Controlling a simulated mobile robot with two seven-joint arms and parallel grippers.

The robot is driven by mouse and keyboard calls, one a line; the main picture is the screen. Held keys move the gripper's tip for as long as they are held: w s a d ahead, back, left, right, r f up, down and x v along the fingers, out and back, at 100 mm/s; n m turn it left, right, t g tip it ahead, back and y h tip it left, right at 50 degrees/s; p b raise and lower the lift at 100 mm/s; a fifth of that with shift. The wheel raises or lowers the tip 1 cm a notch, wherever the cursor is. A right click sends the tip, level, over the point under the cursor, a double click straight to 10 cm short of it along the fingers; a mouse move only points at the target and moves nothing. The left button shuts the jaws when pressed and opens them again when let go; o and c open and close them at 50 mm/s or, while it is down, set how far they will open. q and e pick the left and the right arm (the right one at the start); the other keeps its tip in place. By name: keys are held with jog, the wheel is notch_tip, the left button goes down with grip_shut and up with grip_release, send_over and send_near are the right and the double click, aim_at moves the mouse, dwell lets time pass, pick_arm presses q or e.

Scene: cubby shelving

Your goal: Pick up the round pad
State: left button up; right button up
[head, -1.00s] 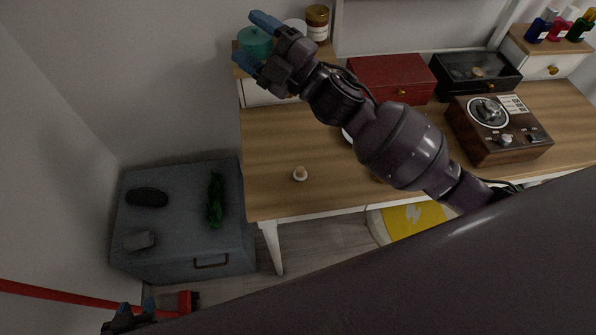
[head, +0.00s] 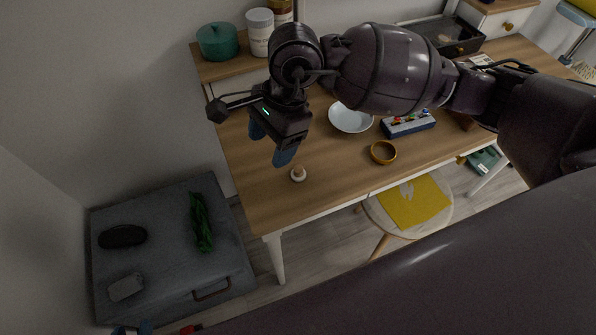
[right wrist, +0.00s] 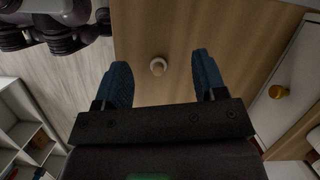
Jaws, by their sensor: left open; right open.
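The round pad (head: 298,174), a small round piece with a white base and a tan top, sits on the wooden desk (head: 250,180) near its left front corner. My right gripper (head: 271,144) is open and empty above the desk, up and left of the pad in the head view. In the right wrist view the pad (right wrist: 157,67) shows beyond and between the open blue fingers of my right gripper (right wrist: 162,78), apart from them. My left gripper (head: 132,329) barely shows at the bottom edge of the head view, open, far from the pad.
A white bowl (head: 350,118), a wooden ring (head: 383,152) and a blue box (head: 408,123) lie right of the pad. A teal pot (head: 217,41) and a white jar (head: 260,32) stand on the raised back shelf. A grey chest (head: 155,270) is left of the desk.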

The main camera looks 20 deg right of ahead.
aim_at(298, 168)
jog(key=d+h, duration=0.1)
jog(key=d+f+n+h, duration=0.1)
jog(key=d, duration=0.1)
jog(key=d+h, duration=0.1)
jog(key=d, duration=0.1)
jog(key=shift+w+f, duration=0.25)
jog(key=shift+f, duration=0.05)
notch_tip(298, 168, down, 4)
jog(key=shift+a+r+b, duration=0.1)
jog(key=shift+r+b, duration=0.05)
jog(key=shift+b, duration=0.35)
jog(key=shift+f, duration=0.7)
jog(key=f+b, duration=0.1)
jog(key=f, duration=0.3)
jog(key=shift+s+f, duration=0.15)
jog(key=shift+s, duration=0.05)
jog(key=shift+f, duration=0.3)
jog(key=shift+c, duration=0.6)
pick_arm(q)
jog(key=f, duration=0.1)
jog(key=s+f, duration=0.1)
jog(key=shift+a+f+g, duration=0.15)
jog(key=shift+f+g, duration=0.15)
jog(key=shift+f, duration=0.1)
pick_arm(e)
jog(key=c, duration=0.9)
